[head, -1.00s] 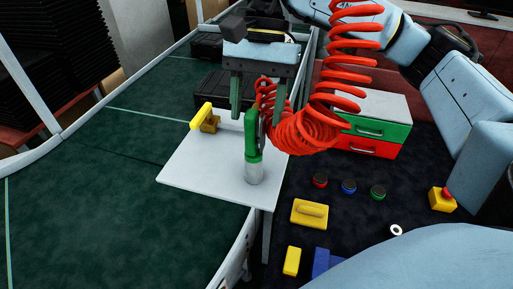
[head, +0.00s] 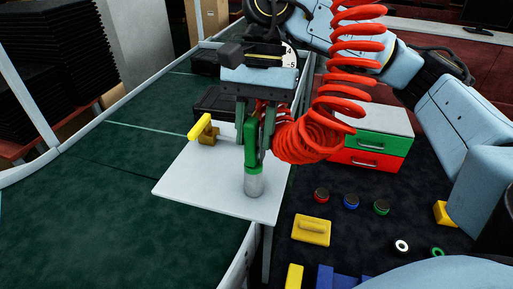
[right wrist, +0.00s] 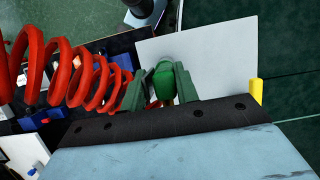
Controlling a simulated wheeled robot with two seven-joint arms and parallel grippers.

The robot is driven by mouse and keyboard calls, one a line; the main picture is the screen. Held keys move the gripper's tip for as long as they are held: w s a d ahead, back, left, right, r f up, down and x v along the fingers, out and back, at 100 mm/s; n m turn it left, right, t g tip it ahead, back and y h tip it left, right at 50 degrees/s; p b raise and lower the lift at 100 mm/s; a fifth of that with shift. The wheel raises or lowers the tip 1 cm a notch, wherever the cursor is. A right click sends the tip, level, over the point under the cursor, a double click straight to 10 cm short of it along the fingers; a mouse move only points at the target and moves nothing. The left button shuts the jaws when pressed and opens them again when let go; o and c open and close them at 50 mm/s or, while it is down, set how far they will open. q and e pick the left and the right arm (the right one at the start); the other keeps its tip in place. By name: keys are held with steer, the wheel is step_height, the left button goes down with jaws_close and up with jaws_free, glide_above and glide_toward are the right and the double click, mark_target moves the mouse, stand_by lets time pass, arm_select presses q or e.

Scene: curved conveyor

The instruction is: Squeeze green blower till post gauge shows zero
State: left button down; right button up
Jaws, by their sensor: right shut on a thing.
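The green blower (head: 252,142) stands upright over a grey cylinder (head: 254,183) on a white board. My right gripper (head: 254,142) comes down from above and is shut on the blower's green upper part, which shows between the fingers in the right wrist view (right wrist: 164,80). A red coiled hose (head: 305,140) hangs beside the blower. A pale round face with dark marks (head: 291,54) is partly hidden behind my right wrist; I cannot tell whether it is the post gauge, and no reading is legible. My left gripper is not in view.
The white board (head: 190,180) juts over the green conveyor (head: 90,200). A yellow-handled valve (head: 206,130) stands at its left. At right are a green-and-red drawer box (head: 372,145), several buttons and a yellow block (head: 311,231) on a dark surface.

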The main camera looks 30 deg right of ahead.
steer(key=shift+r, duration=0.15)
steer(key=shift+r+p, duration=2.55)
steer(key=shift+r, duration=1.6)
